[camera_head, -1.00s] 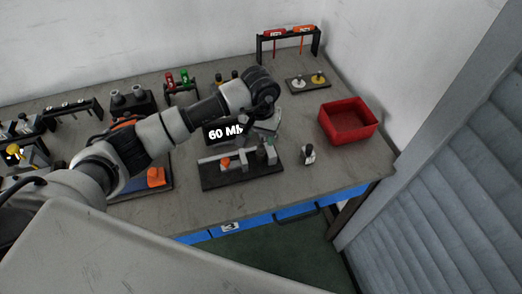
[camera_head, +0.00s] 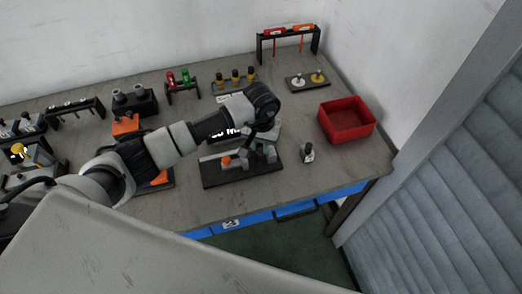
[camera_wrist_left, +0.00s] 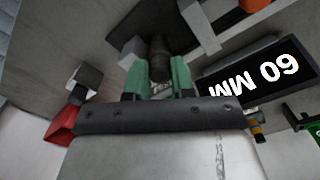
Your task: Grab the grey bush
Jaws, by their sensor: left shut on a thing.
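My left gripper (camera_wrist_left: 158,82) has green fingers, and in the left wrist view they are closed around a dark grey cylinder (camera_wrist_left: 160,47), which I take to be the grey bush. Its far end sticks out beyond the fingertips. In the head view the gripper (camera_head: 262,152) is at the right part of a black fixture plate (camera_head: 240,178), and the bush is hard to make out there. The plate carries a light grey bar and an orange piece (camera_head: 226,161). I cannot tell whether the bush still touches the fixture. My right gripper is not in view.
A small grey and black block (camera_head: 308,153) stands close to the right of the fixture. A red bin (camera_head: 347,121) is at the right of the table. Racks with red, green and yellow-capped parts (camera_head: 235,77) stand behind. Bare tabletop lies in front of the bin.

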